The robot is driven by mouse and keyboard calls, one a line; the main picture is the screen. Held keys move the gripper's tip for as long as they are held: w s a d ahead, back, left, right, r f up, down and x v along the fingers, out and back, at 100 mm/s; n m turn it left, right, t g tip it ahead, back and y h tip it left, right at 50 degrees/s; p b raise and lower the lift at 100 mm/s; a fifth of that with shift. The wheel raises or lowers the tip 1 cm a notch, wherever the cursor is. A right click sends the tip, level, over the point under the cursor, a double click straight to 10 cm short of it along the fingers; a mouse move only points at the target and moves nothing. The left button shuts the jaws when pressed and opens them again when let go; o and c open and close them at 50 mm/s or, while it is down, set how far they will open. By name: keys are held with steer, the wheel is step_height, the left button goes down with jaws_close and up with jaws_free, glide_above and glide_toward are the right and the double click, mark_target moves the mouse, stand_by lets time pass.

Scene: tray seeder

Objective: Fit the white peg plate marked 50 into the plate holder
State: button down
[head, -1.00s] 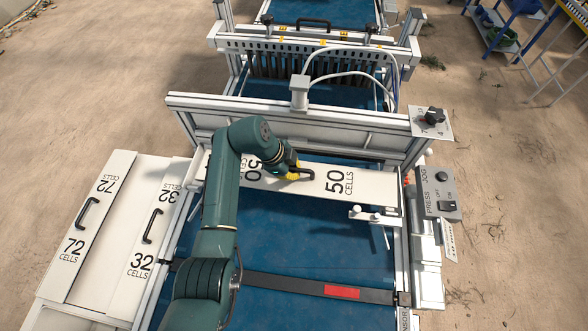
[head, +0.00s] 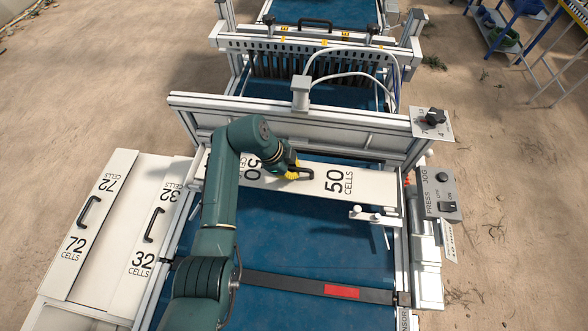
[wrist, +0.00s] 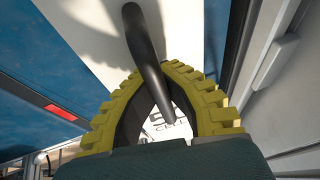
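The white peg plate marked 50 (head: 316,183) lies across the blue belt, just in front of a grey cross beam. Its right end is near the right side rail, and its left part is partly hidden by my arm. My gripper (head: 292,170) is at the plate's black handle (head: 306,169). In the wrist view, the yellow fingers (wrist: 160,75) close around the black handle (wrist: 143,40), with the white plate (wrist: 92,35) beneath. The plate holder is not clearly distinguishable, and I cannot tell whether the plate is seated in it.
Plates marked 72 (head: 102,205) and 32 (head: 150,255) lie on a white side table at left. The cross beam (head: 300,118) stands behind the plate. A bracket with white knobs (head: 365,214) is in front of its right end. A dark sensor strip (head: 290,285) crosses the belt.

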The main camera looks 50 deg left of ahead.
steer(key=shift+f, duration=0.1)
stand_by(0.4)
steer(key=c, duration=1.8)
jaws_free()
steer(key=o, duration=0.6)
steer(key=shift+o, duration=0.2)
steer(key=shift+f, duration=0.2)
steer(key=v, duration=1.2)
steer(key=shift+r, duration=0.2)
steer(key=shift+w, duration=0.1)
